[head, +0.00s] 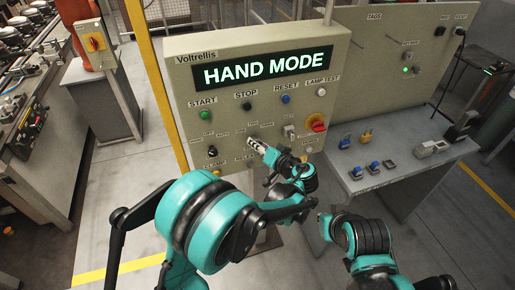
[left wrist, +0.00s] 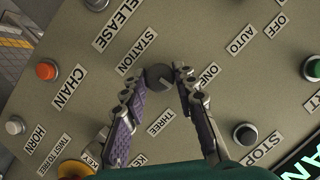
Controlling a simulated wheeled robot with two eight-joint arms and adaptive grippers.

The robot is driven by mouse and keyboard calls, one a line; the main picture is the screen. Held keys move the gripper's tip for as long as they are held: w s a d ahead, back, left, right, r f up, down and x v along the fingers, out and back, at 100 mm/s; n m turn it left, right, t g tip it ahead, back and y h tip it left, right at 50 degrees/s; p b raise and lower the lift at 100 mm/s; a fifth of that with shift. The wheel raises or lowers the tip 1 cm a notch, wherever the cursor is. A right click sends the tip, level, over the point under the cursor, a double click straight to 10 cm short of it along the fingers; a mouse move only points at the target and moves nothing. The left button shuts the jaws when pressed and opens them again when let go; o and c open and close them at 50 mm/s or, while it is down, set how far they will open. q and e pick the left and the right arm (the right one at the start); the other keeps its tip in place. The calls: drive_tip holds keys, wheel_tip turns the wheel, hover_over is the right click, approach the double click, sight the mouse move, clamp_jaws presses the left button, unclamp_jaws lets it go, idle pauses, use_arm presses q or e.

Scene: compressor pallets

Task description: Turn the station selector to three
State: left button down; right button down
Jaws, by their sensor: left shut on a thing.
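The station selector (left wrist: 157,76) is a round dark knob with a pale mark on the lower right of its face in the left wrist view. The label ONE (left wrist: 208,75) is to its right, THREE (left wrist: 160,121) below and STATION (left wrist: 137,51) to its upper left. I cannot tell which setting the mark points to. My left gripper (head: 257,145) is at the panel in the head view, shut on the knob with one finger on each side; it also shows in the left wrist view (left wrist: 163,83). In the head view the gripper hides the knob. My right gripper cannot be made out.
The panel (head: 180,80) shows HAND MODE on its display (head: 268,67). A red-and-yellow emergency switch (head: 318,124), a black knob (head: 212,151) and several push buttons surround the selector. A grey bench (head: 400,185) with small parts stands at the right.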

use_arm(q)
drive_tip(key=m+y+b, duration=0.1)
drive_tip(key=m+b, duration=0.1)
drive_tip(key=m+t+y+b, duration=0.1)
drive_tip(key=m+b, duration=0.1)
drive_tip(key=m, duration=0.1)
drive_tip(key=m+y+b, duration=0.1)
drive_tip(key=m+b, duration=0.1)
drive_tip(key=m, duration=0.1)
drive_tip(key=shift+d+f+y, duration=0.15)
drive_tip(key=shift+f+y, duration=0.15)
drive_tip(key=shift+y, duration=0.1)
drive_tip(key=shift+t+b, duration=0.3)
drive_tip(key=shift+m, duration=0.3)
drive_tip(key=c, duration=1.2)
unclamp_jaws()
drive_tip(key=shift+r, duration=0.1)
